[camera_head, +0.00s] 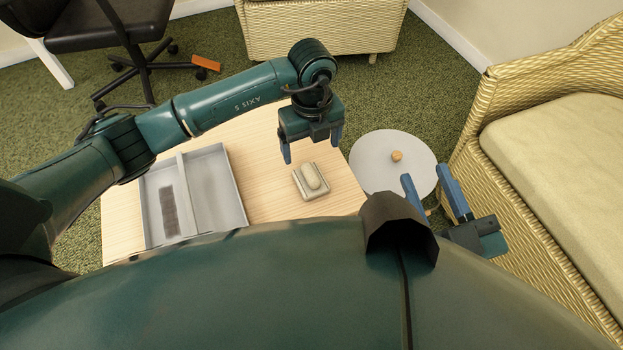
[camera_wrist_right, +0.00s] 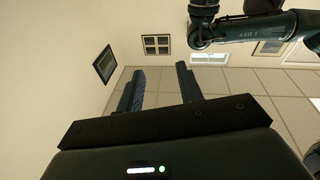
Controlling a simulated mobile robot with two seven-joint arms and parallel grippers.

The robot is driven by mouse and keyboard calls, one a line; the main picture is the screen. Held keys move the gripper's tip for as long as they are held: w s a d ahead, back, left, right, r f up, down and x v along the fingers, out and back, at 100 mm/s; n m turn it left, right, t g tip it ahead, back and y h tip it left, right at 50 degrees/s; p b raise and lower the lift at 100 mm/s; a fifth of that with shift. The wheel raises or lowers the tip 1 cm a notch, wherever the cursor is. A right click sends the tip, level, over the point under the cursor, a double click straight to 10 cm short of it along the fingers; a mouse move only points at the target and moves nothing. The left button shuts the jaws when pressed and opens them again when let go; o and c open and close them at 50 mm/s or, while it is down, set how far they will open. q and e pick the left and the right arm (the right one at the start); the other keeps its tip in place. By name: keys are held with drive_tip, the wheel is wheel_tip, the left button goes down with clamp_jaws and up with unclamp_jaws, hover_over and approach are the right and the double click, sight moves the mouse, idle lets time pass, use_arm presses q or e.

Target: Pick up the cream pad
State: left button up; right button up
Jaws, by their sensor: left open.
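The cream pad (camera_head: 316,177) appears to be the rounded oblong piece lying on a small square grey-beige base (camera_head: 300,190) on the wooden table. My left gripper (camera_head: 312,149) hangs just behind and above it in the head view, fingers pointing down and apart, with nothing between them. It does not touch the pad. My right gripper (camera_head: 433,187) is at the lower right, beyond the table's edge, with its two blue fingers spread and empty. The right wrist view shows those fingers (camera_wrist_right: 160,85) apart, facing walls and ceiling, with no pad in sight.
A grey two-part tray (camera_head: 236,205) on the left of the table (camera_head: 262,202) has a dark strip (camera_head: 169,208) in its left compartment. A round white surface (camera_head: 377,178) carries a small tan object (camera_head: 397,156). A wicker sofa (camera_head: 500,180) stands at right.

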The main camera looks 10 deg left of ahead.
use_arm(q)
wheel_tip(320, 180, down, 5)
drive_tip(key=shift+r+b, duration=0.1)
drive_tip(key=shift+b, duration=0.55)
drive_tip(key=f, duration=0.1)
drive_tip(key=f+b, duration=0.2)
drive_tip(key=shift+s+f, duration=0.25)
drive_tip(key=shift+f, duration=0.55)
drive_tip(key=c, duration=1.1)
use_arm(e)
drive_tip(key=shift+w+a+r+t+y, duration=0.2)
drive_tip(key=shift+a+t+y, duration=0.1)
drive_tip(key=shift+y, duration=0.3)
